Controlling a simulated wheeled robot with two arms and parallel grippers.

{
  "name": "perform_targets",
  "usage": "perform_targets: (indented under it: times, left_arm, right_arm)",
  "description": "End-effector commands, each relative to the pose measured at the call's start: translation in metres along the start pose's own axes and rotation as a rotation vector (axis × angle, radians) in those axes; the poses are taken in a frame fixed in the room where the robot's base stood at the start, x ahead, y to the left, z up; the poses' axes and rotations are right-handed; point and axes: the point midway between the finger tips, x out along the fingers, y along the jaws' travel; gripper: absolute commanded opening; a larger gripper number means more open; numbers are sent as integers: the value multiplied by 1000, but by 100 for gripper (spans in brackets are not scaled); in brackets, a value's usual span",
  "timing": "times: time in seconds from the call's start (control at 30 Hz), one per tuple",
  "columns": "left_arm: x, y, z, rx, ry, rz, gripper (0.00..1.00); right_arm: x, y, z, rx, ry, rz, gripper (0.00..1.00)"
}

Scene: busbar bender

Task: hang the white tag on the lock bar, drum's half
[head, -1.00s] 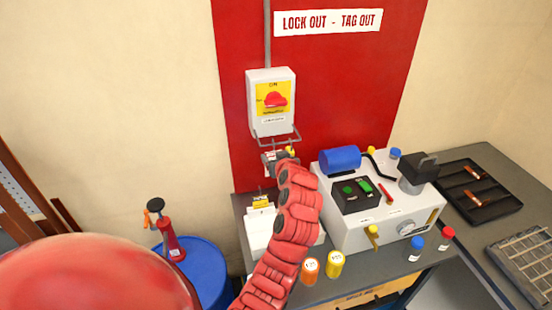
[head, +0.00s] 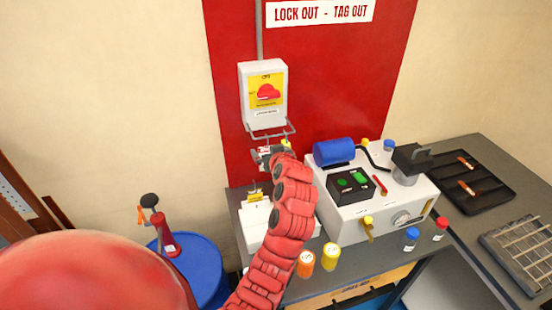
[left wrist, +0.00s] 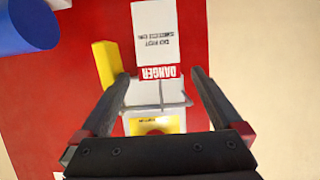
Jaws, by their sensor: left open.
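The white tag (left wrist: 156,32) with a red DANGER band shows upside down in the left wrist view, between the spread fingers of my left gripper (left wrist: 158,74). The band end is at the wire lock bar (left wrist: 158,106); I cannot tell whether its hole is around the wire. In the head view the lock bar (head: 272,134) juts out below the white switch box (head: 262,95). My left gripper (head: 267,156) is open just below it, with a small white and red bit of the tag beside its fingers. A yellow piece (left wrist: 107,64) is beside the tag. My right gripper is out of view.
The blue drum (head: 190,268) with a red hand tool (head: 160,230) stands at the left. On the bench are a white tray (head: 256,222), orange and yellow bottles and the bender (head: 370,205) with a blue cylinder (head: 334,152).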

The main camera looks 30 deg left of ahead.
Motion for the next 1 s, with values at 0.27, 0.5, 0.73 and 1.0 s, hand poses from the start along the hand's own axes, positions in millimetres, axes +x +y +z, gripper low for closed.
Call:
perform_targets:
  times: [0.27, 0.5, 0.73, 1.0]
  left_arm:
    - [-53, 3, 4, -2, 8, 9, 100]
    - [-119, 3, 1, -1, 6, 11, 100]
    - [-158, 2, -1, -1, 2, 8, 100]
    - [-168, 0, 1, 1, 0, 3, 100]
  right_arm:
    - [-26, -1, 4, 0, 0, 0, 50]
    - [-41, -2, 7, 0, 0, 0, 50]
    - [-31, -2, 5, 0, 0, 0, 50]
    - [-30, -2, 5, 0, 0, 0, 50]
